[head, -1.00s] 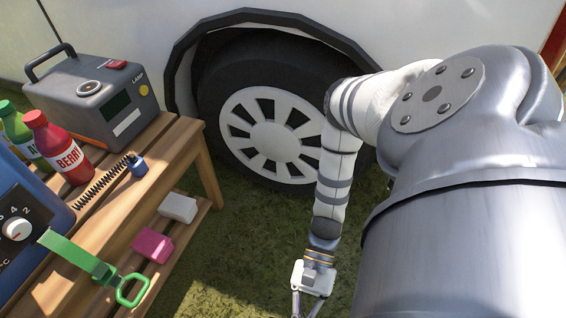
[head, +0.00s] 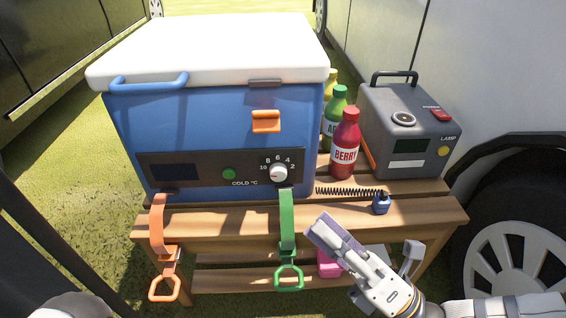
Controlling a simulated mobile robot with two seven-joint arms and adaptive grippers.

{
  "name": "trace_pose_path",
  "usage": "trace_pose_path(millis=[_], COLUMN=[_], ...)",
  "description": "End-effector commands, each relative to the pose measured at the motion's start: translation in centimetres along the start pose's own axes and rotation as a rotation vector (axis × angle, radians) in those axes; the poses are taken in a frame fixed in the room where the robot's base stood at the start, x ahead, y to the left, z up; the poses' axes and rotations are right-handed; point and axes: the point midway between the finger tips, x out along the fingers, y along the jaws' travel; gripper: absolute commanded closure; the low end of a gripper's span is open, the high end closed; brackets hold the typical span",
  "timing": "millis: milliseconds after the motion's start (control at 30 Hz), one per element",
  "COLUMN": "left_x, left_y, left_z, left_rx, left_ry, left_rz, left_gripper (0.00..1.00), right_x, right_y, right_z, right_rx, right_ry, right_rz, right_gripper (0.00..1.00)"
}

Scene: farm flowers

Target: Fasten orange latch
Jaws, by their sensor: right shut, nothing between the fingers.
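The blue cooler (head: 225,120) with a white lid (head: 210,50) stands on a wooden bench. An orange latch strap (head: 158,225) hangs from its lower left front, over the bench edge, ending in an orange loop (head: 165,289). An orange catch (head: 266,121) sits on the cooler's upper right front, below a small metal plate. A green strap (head: 287,225) with a green loop (head: 289,279) hangs at the lower right front. My right gripper (head: 322,228) is shut and empty, just right of the green strap and apart from the orange parts. My left gripper is not in view.
A red bottle (head: 344,145), a green bottle (head: 334,112) and a grey lamp box (head: 407,130) stand right of the cooler. A coiled cord with a blue end (head: 381,204) lies on the bench (head: 220,218). A pink block (head: 328,264) is on the lower shelf. Vehicles flank both sides.

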Motion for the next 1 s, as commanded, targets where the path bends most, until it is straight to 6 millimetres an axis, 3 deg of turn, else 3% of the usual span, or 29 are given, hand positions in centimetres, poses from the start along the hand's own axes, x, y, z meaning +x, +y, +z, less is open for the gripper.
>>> trace_pose_path(millis=[167, 533, 733, 1000], left_x=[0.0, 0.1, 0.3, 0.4], left_y=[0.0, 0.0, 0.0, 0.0], left_z=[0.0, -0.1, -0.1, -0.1], left_rx=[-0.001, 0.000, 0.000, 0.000], left_ry=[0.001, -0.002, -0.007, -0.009], left_rz=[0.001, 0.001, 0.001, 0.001], left_gripper=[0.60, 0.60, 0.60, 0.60], right_x=[2.1, 10.1, 12.1, 12.8], right_y=[0.1, 0.1, 0.0, 0.0], right_z=[0.0, -0.1, 2.1, 2.8], right_rx=[0.001, 0.001, -0.002, -0.001], right_ry=[-0.001, 0.002, 0.002, 0.002], right_rz=[0.004, 0.003, 0.000, 0.000], right_gripper=[1.00, 1.00, 1.00, 1.00])
